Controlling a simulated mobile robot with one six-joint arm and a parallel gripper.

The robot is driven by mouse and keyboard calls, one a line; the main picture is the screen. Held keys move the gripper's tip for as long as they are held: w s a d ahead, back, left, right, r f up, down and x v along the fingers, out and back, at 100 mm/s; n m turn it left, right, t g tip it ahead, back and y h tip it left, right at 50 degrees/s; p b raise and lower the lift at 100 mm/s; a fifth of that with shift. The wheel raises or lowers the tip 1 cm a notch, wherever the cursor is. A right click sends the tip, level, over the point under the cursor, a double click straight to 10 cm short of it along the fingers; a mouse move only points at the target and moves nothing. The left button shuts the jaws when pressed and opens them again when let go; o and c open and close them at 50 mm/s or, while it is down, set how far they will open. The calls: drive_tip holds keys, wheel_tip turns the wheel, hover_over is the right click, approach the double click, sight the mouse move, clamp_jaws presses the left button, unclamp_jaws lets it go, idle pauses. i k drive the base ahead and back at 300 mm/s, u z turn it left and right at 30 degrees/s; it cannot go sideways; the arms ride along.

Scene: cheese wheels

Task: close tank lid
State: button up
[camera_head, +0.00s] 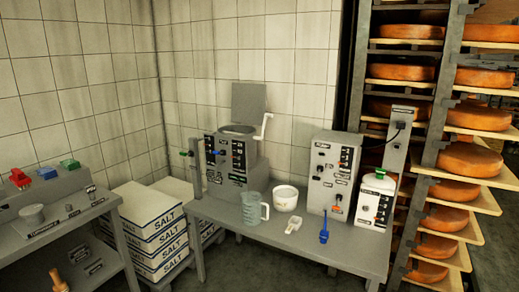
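The tank (237,180) is a grey box-like machine at the back left of the grey table. Its square grey lid (248,106) stands upright behind the round top opening, so the tank is open. The inside of the tank is mostly hidden from this angle. A white crank handle (264,127) rises at the right side of the tank, in front of the lid's right edge. The front carries dark switches and labels. My gripper is not in view.
On the table (262,232) stand a clear jug (252,209), a white bowl (286,197), a scoop (294,225), a control box (328,177) and a white-topped canister (376,199). Salt bags (150,218) are stacked at left. A cheese rack (432,170) stands right.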

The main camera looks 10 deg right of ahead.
sight(249, 102)
drive_tip(key=z, duration=0.25)
drive_tip(key=i, duration=1.75)
drive_tip(key=u, duration=0.45)
drive_tip(key=k, duration=0.9)
drive_tip(key=u, duration=0.2)
drive_tip(key=i, duration=0.4)
